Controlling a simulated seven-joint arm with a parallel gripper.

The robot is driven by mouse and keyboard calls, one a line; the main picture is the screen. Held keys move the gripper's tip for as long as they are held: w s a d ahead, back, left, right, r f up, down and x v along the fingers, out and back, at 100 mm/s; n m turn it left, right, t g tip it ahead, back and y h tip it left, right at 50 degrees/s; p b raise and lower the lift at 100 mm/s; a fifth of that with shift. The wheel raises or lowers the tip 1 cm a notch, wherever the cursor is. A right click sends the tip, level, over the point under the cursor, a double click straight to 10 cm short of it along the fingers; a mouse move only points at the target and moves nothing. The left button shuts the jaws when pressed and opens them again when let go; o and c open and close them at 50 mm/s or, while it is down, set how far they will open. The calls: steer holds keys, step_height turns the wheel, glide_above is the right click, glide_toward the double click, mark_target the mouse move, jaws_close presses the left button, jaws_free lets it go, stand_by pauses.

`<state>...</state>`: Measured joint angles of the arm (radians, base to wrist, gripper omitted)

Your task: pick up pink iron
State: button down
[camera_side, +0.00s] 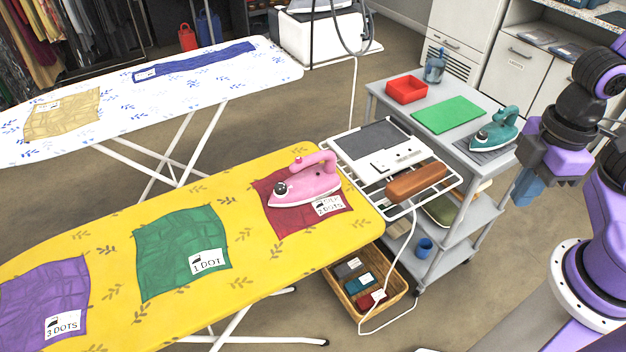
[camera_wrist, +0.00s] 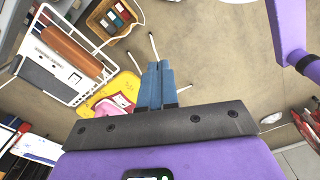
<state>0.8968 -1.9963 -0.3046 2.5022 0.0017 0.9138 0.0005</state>
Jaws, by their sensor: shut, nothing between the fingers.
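The pink iron (camera_side: 306,184) sits on a dark red cloth (camera_side: 335,207) at the right end of the yellow ironing board (camera_side: 110,262). A label on the cloth is partly covered by the iron. My gripper (camera_side: 527,192) is at the right of the side view, well away from the iron, beyond the grey cart. In the wrist view the blue fingers of my gripper (camera_wrist: 158,70) are together with nothing between them. A small pink part, likely the iron (camera_wrist: 103,108), shows left of the fingers beside the yellow board (camera_wrist: 122,86); the rest is hidden by my gripper.
A grey cart (camera_side: 388,91) with a red tray (camera_side: 406,89), green mat (camera_side: 448,115) and teal iron (camera_side: 494,131) stands between my gripper and the board. A white wire rack (camera_side: 438,190) adjoins the board's end. A wicker basket (camera_side: 340,292) is below. A cord hangs above the rack.

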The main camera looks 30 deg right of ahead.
steer(key=c, duration=1.8)
jaws_free()
steer(key=o, duration=1)
steer(key=m+t, duration=0.2)
steer(key=m, duration=2.9)
glide_above(317, 155)
steer(key=s, duration=0.2)
step_height(317, 155, down, 2)
steer(key=f, duration=0.1)
steer(key=w+f, duration=0.1)
steer(key=f, duration=0.4)
steer(key=w+f, duration=0.1)
steer(key=f, duration=0.9)
steer(key=shift+w+d+f, duration=0.15)
steer(key=shift+w+f, duration=0.15)
steer(key=shift+w, duration=0.1)
